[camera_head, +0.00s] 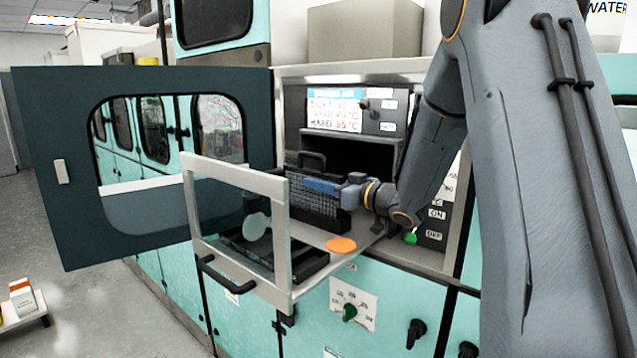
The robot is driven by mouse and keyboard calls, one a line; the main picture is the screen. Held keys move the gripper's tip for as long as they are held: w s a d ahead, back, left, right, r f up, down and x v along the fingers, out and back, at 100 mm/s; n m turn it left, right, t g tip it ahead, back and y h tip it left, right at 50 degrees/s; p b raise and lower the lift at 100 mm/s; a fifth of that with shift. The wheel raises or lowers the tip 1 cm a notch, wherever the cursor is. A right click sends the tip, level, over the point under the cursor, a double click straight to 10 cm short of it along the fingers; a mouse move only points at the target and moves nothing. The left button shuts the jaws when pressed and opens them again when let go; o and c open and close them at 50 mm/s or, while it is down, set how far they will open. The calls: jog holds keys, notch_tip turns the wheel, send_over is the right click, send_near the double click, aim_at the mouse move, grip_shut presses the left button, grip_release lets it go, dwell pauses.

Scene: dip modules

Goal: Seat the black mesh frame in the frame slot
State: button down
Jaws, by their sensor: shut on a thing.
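The black mesh frame (302,207) stands roughly upright, with a loop handle on its top edge. My gripper (320,186) has blue fingers and is shut on the mesh frame near its upper right part. My arm reaches in from the right. A black tray-like holder (312,263) lies on the pulled-out shelf, below and in front of the mesh frame, partly seen through a clear panel; it may hold the frame slot. The slot itself is not clearly visible. I cannot tell whether the frame's lower edge touches the holder.
A clear panel with a pale frame (238,174) stands before the shelf, with a black handle below. A dark windowed door (60,220) is swung open left. An orange disc (341,245) lies on the shelf's right. Behind is a dark open bay (345,152).

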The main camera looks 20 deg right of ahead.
jog(key=shift+f+b, duration=0.4)
jog(key=shift+f, duration=0.4)
jog(key=c, duration=1.6)
grip_release()
jog(key=shift+o, duration=0.2)
notch_tip(320, 180, up, 10)
jog(key=shift+r+b, duration=0.1)
jog(key=shift+b, duration=0.95)
